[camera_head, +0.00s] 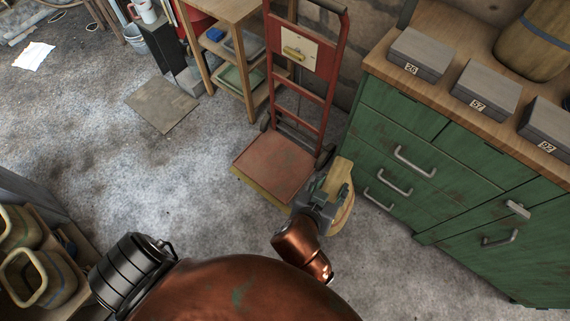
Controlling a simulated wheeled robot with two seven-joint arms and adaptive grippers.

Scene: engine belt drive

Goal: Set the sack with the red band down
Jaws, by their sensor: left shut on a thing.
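My left gripper (328,190) is shut on a tan sack (343,216) near the middle of the view. The gripper and my arm hide much of this sack, and I cannot make out a red band on it. The sack shows just right of the red hand truck's base plate, in front of the green cabinet. I cannot tell whether it touches the floor. My right gripper is not in view.
A red hand truck (302,92) stands with its base plate (275,165) bare. A green cabinet (390,150) carries grey numbered boxes (420,53) and a blue-banded sack (537,40). Tan containers (40,278) stand at lower left. The grey floor (150,180) is mostly clear.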

